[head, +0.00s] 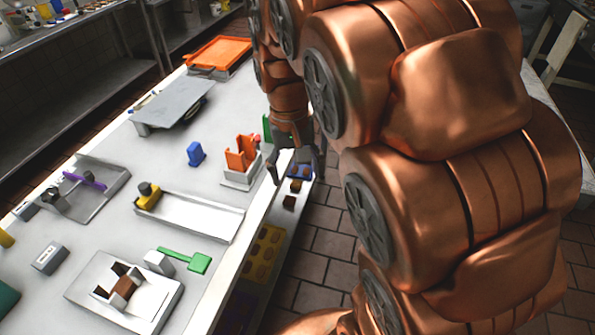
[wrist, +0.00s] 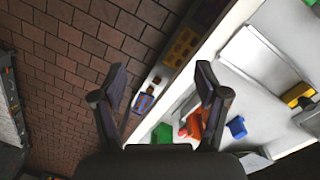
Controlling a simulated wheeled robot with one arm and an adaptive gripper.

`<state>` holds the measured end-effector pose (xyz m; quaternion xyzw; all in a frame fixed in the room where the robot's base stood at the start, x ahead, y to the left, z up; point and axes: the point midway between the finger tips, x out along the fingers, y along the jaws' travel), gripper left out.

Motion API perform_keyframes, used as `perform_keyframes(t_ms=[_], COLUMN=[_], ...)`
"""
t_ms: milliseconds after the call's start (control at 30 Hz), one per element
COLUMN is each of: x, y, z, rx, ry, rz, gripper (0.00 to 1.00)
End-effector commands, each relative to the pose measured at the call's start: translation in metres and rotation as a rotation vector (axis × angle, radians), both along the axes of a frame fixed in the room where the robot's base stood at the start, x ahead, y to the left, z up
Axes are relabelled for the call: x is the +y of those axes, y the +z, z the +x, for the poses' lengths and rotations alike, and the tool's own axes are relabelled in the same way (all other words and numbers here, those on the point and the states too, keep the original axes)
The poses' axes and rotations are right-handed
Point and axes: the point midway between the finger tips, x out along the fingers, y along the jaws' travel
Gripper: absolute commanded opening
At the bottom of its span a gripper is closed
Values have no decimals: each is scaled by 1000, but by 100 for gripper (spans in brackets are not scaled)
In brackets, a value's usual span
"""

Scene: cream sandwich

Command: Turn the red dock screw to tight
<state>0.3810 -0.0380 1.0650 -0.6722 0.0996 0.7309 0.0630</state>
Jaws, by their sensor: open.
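My gripper (head: 295,168) is open and empty, pointing down at the right edge of the white table in the head view. In the wrist view its two fingers stand wide apart, with nothing between the fingertips (wrist: 160,72). An orange upright dock (head: 241,153) on a pale base stands just left of the gripper. It shows again in the wrist view (wrist: 195,127), near the right finger and partly hidden by it. A small red piece (wrist: 184,131) beside the orange dock may be the screw; its turn position is too small to tell.
A blue block (head: 195,153) and a green piece (head: 266,127) stand near the dock. A white tray (head: 200,217) with a yellow piece (head: 148,196) lies nearer. A narrow shelf with a yellow tray (head: 262,254) runs along the table's edge; brick floor lies beyond.

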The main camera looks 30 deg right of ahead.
Motion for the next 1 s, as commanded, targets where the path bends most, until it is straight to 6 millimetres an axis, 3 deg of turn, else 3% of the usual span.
perform_keyframes(t_ms=[567,767,1000], x=[2,12,29], y=[-1,-6,-24], z=[-11,-54,-128], rx=[3,17,46], ry=[8,44,130], rz=[4,22,51], gripper=[74,74,73])
